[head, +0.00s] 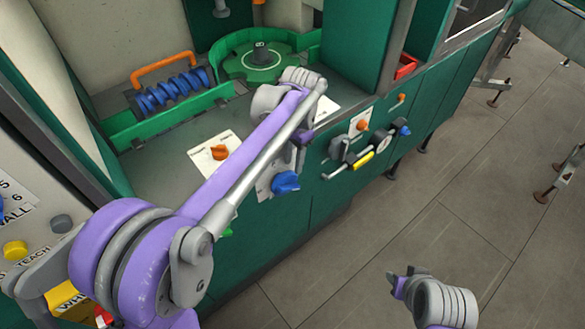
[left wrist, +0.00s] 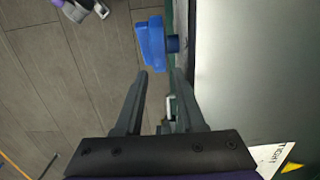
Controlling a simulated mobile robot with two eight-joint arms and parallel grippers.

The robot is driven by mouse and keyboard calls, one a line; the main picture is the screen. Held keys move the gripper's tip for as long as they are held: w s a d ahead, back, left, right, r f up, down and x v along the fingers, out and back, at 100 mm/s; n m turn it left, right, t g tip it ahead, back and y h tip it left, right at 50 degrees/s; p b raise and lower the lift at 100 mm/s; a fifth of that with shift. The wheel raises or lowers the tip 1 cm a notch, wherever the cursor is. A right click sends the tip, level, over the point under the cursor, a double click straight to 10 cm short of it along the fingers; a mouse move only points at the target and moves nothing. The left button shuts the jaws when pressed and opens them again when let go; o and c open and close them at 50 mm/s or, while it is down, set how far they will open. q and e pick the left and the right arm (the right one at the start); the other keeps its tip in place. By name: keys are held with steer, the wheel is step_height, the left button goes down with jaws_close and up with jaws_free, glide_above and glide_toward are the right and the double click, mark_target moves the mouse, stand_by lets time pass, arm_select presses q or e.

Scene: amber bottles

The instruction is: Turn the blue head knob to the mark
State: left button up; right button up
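The blue head knob (head: 285,182) sits on a pale plate on the green machine's front, below my left gripper (head: 302,150). A blue knob, seen from the side on its short stem, also shows in the left wrist view (left wrist: 151,43). There my left gripper (left wrist: 161,73) is open and empty, its two dark fingers pointing at the knob. The knob lies just beyond the fingertips, apart from them. The mark is not clear in either view.
An orange knob (head: 219,152) on a white card lies on the machine top. To the right on the front are a yellow-gripped handle (head: 362,160), an orange knob (head: 362,126) and a smaller blue knob (head: 404,131). The floor (head: 480,220) before the machine is clear.

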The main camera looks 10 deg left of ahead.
arm_select(q)
step_height(320, 180, up, 6)
steer(key=shift+w+d, duration=0.2)
steer(key=shift+r, duration=0.1)
stand_by(0.3)
steer(key=s+a+f+n+t, duration=0.3)
steer(key=s+f, duration=0.2)
steer(key=s, duration=0.6)
steer(key=s+a+f+n+t, duration=0.3)
steer(key=s+f, duration=0.3)
steer(key=s, duration=0.5)
steer(key=shift+s+a+f+n+h, duration=0.2)
steer(key=shift+s+a+n+h, duration=0.15)
steer(key=shift+n, duration=0.45)
steer(key=shift+s, duration=0.1)
